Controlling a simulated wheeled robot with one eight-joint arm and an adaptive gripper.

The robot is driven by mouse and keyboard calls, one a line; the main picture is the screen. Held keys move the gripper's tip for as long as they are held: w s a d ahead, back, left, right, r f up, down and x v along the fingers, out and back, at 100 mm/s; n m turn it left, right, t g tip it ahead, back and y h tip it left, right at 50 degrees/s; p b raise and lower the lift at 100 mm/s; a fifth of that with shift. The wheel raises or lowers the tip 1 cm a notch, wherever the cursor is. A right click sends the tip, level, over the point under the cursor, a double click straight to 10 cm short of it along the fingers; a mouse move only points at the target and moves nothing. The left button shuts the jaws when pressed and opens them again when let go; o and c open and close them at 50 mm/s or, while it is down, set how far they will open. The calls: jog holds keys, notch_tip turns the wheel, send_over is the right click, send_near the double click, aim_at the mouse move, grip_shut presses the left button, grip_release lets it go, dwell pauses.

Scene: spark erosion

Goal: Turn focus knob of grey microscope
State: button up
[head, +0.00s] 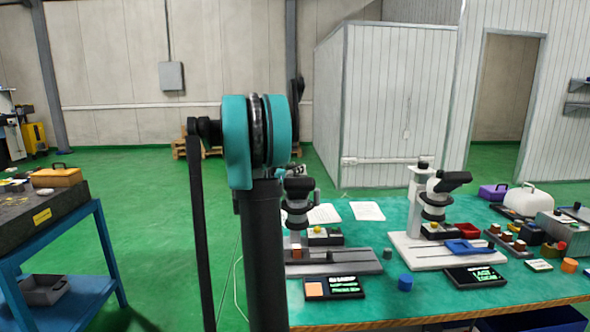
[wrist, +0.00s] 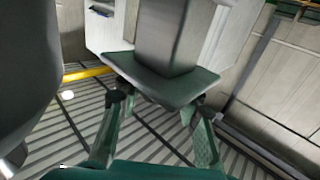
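The grey microscope (head: 298,214) stands on the teal workbench just right of my arm. My arm covers part of its left side. It has a dark head and a flat grey base (head: 345,264). Its focus knob cannot be made out. My gripper shows in the wrist view (wrist: 157,104) with its two teal and black fingers spread apart. Nothing is seen held between them. In the head view the gripper cannot be made out. The microscope cannot be recognised in the wrist view.
A second, white microscope (head: 416,190) stands to the right on the same bench (head: 375,302). A blue tray (head: 465,247), small blocks and two dark label displays (head: 340,287) lie around. A blue-legged table (head: 100,240) stands at left, with open green floor between.

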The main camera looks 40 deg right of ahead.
jog(key=o, duration=0.5)
jog(key=shift+a, duration=0.1)
jog(key=v, duration=1.1)
jog(key=shift+s+a, duration=0.2)
jog(key=shift+a, duration=0.15)
